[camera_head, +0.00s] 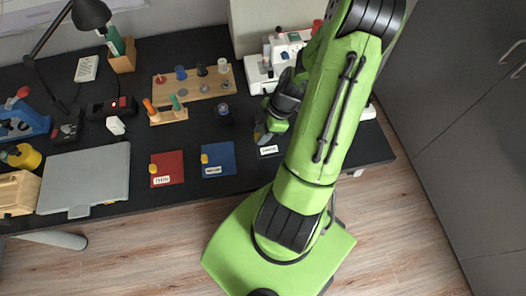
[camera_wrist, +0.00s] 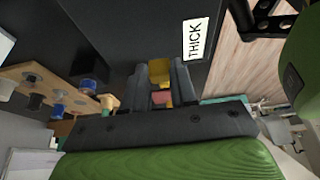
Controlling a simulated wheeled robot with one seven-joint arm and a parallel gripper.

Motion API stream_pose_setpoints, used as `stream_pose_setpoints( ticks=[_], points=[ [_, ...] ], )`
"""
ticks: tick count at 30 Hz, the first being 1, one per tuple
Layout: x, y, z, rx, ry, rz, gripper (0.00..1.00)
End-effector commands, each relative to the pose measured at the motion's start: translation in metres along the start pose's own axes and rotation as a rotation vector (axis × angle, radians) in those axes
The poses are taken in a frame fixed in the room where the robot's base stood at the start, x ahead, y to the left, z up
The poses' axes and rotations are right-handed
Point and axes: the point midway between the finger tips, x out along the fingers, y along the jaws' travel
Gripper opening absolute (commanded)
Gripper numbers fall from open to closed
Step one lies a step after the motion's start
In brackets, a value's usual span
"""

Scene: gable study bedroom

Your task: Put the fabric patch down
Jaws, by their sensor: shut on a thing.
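My gripper (camera_head: 268,128) points down over the right part of the black desk, partly hidden by my arm. In the wrist view, my gripper (camera_wrist: 160,92) is shut on a small yellow tab (camera_wrist: 160,68). The tab appears to belong to the dark fabric patch, whose white label (camera_wrist: 195,39) reads THICK. In the head view the label (camera_head: 268,150) shows just below the gripper, near the front edge. The dark patch blends into the black desktop; I cannot tell whether it touches the desk. A red patch (camera_head: 165,163) and a blue patch (camera_head: 226,163) lie to the left, each with a yellow tab.
A white sewing machine (camera_head: 262,76) stands behind the gripper. A wooden spool rack (camera_head: 195,84) and a smaller wooden holder (camera_head: 168,117) stand behind the coloured patches. A grey board (camera_head: 85,178) lies at left. Bare desk (camera_head: 236,190) runs along the front edge.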

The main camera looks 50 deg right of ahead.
Motion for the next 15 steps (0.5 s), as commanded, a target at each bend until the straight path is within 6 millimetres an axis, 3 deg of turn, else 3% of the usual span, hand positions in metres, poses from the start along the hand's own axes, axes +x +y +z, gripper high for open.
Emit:
stream_pose_setpoints(
  ticks=[1, 3, 9, 15],
  points=[
    [0.017, -0.001, 0.005, 0.003, 0.006, -0.006, 0.00],
    [0.032, -0.001, 0.011, 0.003, 0.005, -0.005, 0.00],
    [0.063, -0.001, 0.025, 0.005, 0.005, -0.005, 0.00],
    [0.079, 0.000, 0.032, 0.003, 0.001, 0.001, 0.00]
  ],
)
